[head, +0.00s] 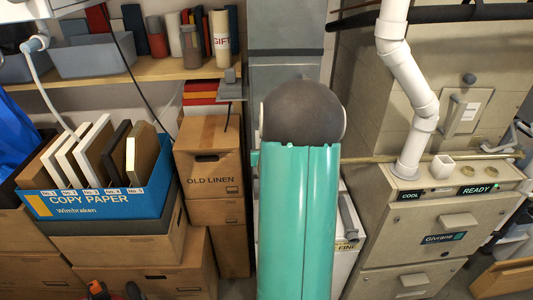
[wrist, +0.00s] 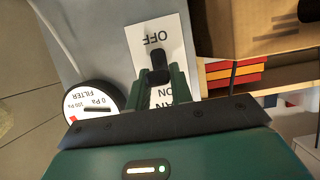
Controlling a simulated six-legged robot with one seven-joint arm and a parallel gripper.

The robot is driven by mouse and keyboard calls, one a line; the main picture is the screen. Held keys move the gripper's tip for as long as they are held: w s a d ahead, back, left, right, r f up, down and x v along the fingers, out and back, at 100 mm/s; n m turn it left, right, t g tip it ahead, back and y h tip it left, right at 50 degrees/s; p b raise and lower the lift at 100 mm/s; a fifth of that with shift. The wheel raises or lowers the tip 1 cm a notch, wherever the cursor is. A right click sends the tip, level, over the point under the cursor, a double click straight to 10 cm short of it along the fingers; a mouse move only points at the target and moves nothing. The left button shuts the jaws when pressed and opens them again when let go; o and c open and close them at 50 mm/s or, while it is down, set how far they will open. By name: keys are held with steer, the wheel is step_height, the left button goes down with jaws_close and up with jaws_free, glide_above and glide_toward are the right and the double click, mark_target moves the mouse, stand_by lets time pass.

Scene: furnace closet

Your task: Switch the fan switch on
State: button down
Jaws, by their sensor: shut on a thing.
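In the wrist view, a white fan switch plate (wrist: 182,50) is mounted on a grey panel. It appears upside down, with OFF at the top of the picture and ON lower down, partly hidden by my gripper. A dark switch lever (wrist: 156,55) stands out from the plate between the two words; I cannot tell which way it is thrown. My gripper (wrist: 160,78) has its green fingers closed around the lever. In the head view my teal arm covers the middle, and the gripper and switch are hidden.
A round filter gauge (wrist: 92,98) sits beside the switch, close to my gripper. In the head view, a furnace (head: 420,235) with a white pipe (head: 405,75) stands right of my arm. Boxes (head: 208,150) and a shelf (head: 165,72) stand left. A grey duct (head: 285,50) rises behind.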

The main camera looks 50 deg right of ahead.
steer(key=r+g+y, duration=0.1)
steer(key=g+y, duration=0.2)
steer(key=shift+w+d+r, duration=0.15)
steer(key=shift+w+r, duration=0.05)
steer(key=shift+r, duration=0.15)
steer(key=shift+w+d+r+g+y, duration=0.1)
steer(key=shift+r+g+y, duration=0.05)
steer(key=shift+g+y, duration=0.45)
steer(key=shift+w+d+r+g+y, duration=0.15)
steer(key=shift+g+y, duration=0.25)
steer(key=shift+y, duration=0.3)
steer(key=shift+s, duration=0.15)
steer(key=c, duration=1.2)
jaws_free()
steer(key=shift+c, duration=0.2)
steer(key=v, duration=1.4)
